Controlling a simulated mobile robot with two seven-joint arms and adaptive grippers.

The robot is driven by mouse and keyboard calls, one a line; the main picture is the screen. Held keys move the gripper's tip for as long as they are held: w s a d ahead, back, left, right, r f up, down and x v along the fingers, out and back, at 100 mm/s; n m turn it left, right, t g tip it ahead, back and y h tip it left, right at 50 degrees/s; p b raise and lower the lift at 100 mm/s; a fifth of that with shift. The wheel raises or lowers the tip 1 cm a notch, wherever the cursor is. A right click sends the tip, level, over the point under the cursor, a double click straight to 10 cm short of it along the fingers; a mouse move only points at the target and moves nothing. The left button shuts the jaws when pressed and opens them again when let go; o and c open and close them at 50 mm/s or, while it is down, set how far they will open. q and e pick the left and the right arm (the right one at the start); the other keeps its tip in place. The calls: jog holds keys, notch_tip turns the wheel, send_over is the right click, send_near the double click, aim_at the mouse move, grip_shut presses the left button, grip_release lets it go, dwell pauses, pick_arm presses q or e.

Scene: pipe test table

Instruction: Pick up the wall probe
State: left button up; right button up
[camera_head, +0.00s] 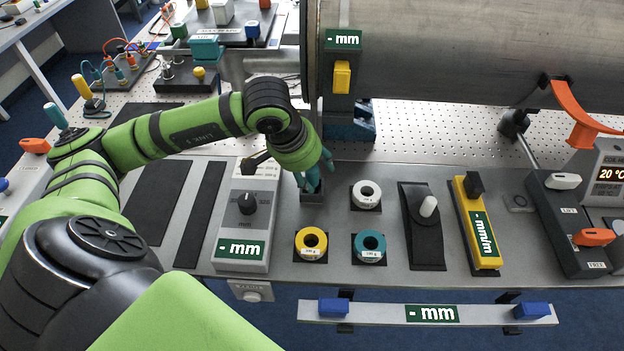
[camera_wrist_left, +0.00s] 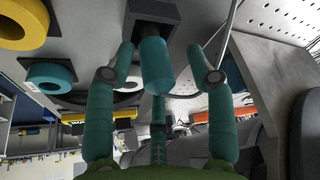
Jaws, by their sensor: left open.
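My left gripper (camera_head: 313,176) is over a small dark holder (camera_head: 313,196) on the grey table panel, right of the dial box. In the left wrist view a teal cylinder (camera_wrist_left: 153,66), which looks like the wall probe, has its far end in the dark holder (camera_wrist_left: 152,11). The teal fingers of my left gripper (camera_wrist_left: 161,58) are open, one on each side of the cylinder, with gaps visible. In the head view the fingers and wrist hide most of the probe. My right gripper is not in view.
A white ring (camera_head: 366,195), a yellow ring (camera_head: 311,243) and a teal ring (camera_head: 370,246) lie close to the holder. The grey dial box (camera_head: 246,215) is left. A large metal pipe (camera_head: 450,50) spans the back right.

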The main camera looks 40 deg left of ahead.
pick_arm(q)
grip_shut()
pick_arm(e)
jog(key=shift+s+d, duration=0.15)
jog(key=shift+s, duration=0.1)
pick_arm(q)
jog(key=shift+r, duration=0.1)
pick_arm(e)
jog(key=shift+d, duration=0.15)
pick_arm(q)
jog(key=shift+r, duration=0.1)
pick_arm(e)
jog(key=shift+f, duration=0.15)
pick_arm(q)
jog(key=shift+r+b, duration=0.4)
jog(key=shift+r, duration=0.3)
notch_tip(320, 180, up, 3)
jog(key=shift+f+b, duration=0.2)
jog(key=shift+b, duration=0.25)
jog(key=d+r+b, duration=0.2)
jog(key=d+r, duration=0.4)
jog(key=d, duration=0.5)
jog(key=shift+d+r, duration=0.35)
jog(key=shift+d, duration=0.05)
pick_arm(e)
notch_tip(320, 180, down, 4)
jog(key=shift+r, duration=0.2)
pick_arm(q)
jog(key=shift+s+f, duration=0.1)
